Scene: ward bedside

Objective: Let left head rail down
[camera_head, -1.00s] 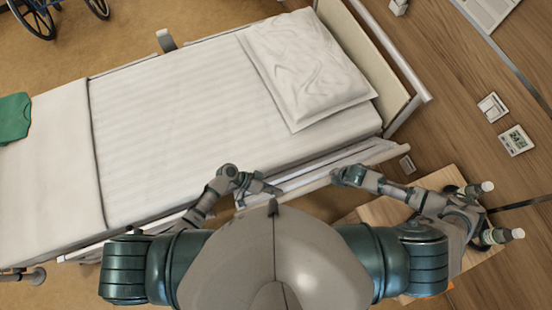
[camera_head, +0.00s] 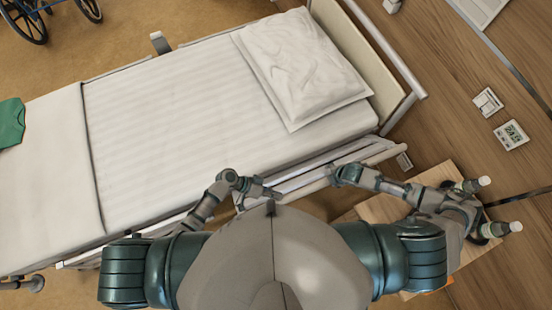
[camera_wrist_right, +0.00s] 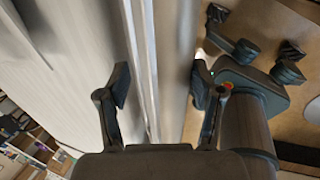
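The left head rail (camera_head: 312,182), a pale grey barred side rail, runs along the near side of the bed beside the pillow end. My left gripper (camera_head: 262,190) is at the rail's left end, its fingers spread; whether it touches the rail is unclear. My right gripper (camera_head: 337,175) is over the rail further toward the headboard. In the right wrist view, my right gripper (camera_wrist_right: 161,85) is open, with long pale rail bars (camera_wrist_right: 146,60) passing between its fingers. Contact with the bars cannot be made out.
The bed (camera_head: 170,125) carries a white pillow (camera_head: 302,68); its headboard (camera_head: 360,45) is at the upper right. A wooden bedside table (camera_head: 380,210) with capped bottles (camera_head: 500,230) stands close to my right arm. A wheelchair (camera_head: 30,20) is far left. Open floor lies beyond the bed.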

